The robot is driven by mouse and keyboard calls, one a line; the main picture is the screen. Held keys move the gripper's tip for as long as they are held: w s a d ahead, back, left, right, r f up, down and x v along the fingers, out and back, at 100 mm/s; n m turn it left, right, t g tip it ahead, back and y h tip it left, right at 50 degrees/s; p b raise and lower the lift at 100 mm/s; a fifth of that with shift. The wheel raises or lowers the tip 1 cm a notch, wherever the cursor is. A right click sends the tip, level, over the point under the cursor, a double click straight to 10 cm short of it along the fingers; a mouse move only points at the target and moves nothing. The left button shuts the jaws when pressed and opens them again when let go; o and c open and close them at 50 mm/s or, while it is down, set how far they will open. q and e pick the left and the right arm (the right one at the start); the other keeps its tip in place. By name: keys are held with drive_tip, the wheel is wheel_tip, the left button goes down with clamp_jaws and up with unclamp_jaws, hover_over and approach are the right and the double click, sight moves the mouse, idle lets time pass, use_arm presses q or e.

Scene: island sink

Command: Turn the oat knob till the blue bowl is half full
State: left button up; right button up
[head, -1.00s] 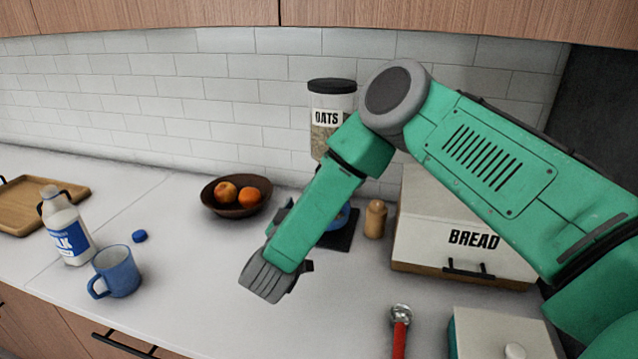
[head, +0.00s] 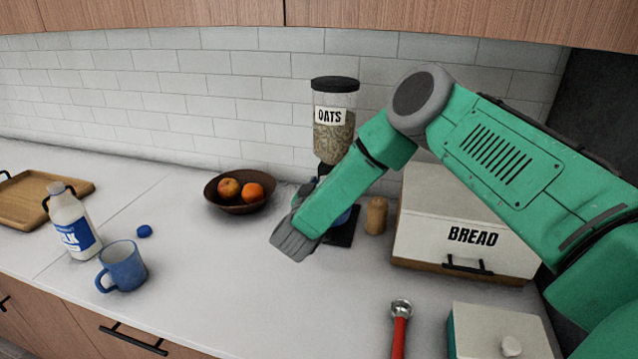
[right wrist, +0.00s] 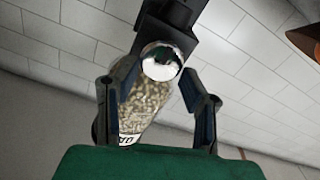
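The oats dispenser (head: 334,130) stands against the back wall, its clear hopper holding oats. Its lower part is mostly hidden behind my right arm. The blue bowl (head: 346,217) shows only as a sliver on the dispenser's dark base; its contents are hidden. In the right wrist view the round silver oat knob (right wrist: 161,62) sits between the fingertips of my right gripper (right wrist: 160,76). The fingers are apart, with a visible gap on both sides of the knob. My left gripper is not in view.
A fruit bowl (head: 239,205) stands left of the dispenser, and a wooden shaker (head: 376,216) and bread box (head: 465,230) stand right. A blue mug (head: 123,267), milk bottle (head: 70,222) and blue cap (head: 144,231) are at left. The front middle counter is clear.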

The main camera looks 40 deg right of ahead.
drive_tip(key=shift+y, duration=0.3)
drive_tip(key=shift+w+d+f, duration=0.15)
drive_tip(key=shift+d+f, duration=0.15)
drive_tip(key=shift+d, duration=0.45)
drive_tip(key=shift+w+f, duration=0.1)
drive_tip(key=shift+f, duration=0.05)
drive_tip(key=shift+c, duration=0.2)
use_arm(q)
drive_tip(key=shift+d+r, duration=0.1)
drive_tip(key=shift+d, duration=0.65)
use_arm(e)
drive_tip(key=shift+w+a, duration=0.1)
drive_tip(key=shift+a, duration=0.1)
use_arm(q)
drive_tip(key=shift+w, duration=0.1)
use_arm(e)
drive_tip(key=shift+f, duration=0.1)
use_arm(q)
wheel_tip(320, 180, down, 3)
drive_tip(key=b, duration=0.2)
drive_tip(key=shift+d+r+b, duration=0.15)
drive_tip(key=shift+b, duration=0.25)
use_arm(e)
drive_tip(key=m, duration=0.5)
drive_tip(key=shift+d+f+m, duration=0.1)
drive_tip(key=shift+m, duration=0.2)
